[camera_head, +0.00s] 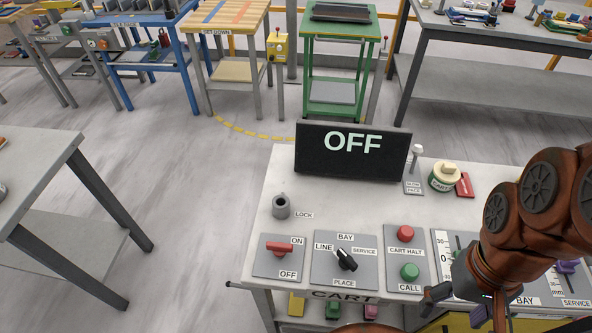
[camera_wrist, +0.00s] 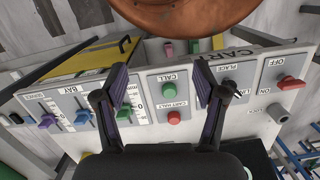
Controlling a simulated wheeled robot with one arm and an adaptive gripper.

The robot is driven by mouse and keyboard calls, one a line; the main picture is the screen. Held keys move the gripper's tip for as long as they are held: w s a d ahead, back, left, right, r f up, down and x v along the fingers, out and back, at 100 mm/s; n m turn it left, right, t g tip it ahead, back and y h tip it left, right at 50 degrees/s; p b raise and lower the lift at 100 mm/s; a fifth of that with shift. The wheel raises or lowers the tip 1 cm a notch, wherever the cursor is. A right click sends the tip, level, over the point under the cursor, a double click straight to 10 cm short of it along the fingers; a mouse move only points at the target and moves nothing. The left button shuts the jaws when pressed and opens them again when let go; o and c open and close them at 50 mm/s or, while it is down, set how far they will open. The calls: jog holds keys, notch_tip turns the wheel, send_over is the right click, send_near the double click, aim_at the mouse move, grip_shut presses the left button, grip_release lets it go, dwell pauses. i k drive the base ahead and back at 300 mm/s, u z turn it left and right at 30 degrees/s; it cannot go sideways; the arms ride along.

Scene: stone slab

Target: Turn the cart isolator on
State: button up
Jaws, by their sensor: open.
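A red lever switch (camera_head: 279,248) sits on a grey plate marked ON at the top and OFF at the bottom, at the left of the cart top (camera_head: 330,212). Its red bar lies about crosswise. It also shows at the right of the wrist view (camera_wrist: 291,82). A black display (camera_head: 353,165) behind it reads OFF. My gripper (camera_head: 455,305) is open and empty at the front right, well right of the red switch. In the wrist view its fingers (camera_wrist: 160,75) flank the call buttons.
Right of the switch are a black selector knob (camera_head: 346,259), a red button (camera_head: 405,233), a green button (camera_head: 409,271) and sliders (camera_wrist: 83,117). A grey lock post (camera_head: 281,207) stands behind the switch. A grey table (camera_head: 40,170) is at left; benches stand behind.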

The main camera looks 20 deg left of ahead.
aim_at(279, 249)
jog(key=k, duration=1.05)
jog(key=u, duration=1.1)
jog(key=i, duration=0.95)
jog(key=u, duration=0.05)
jog(key=k, duration=0.45)
jog(key=u, duration=0.5)
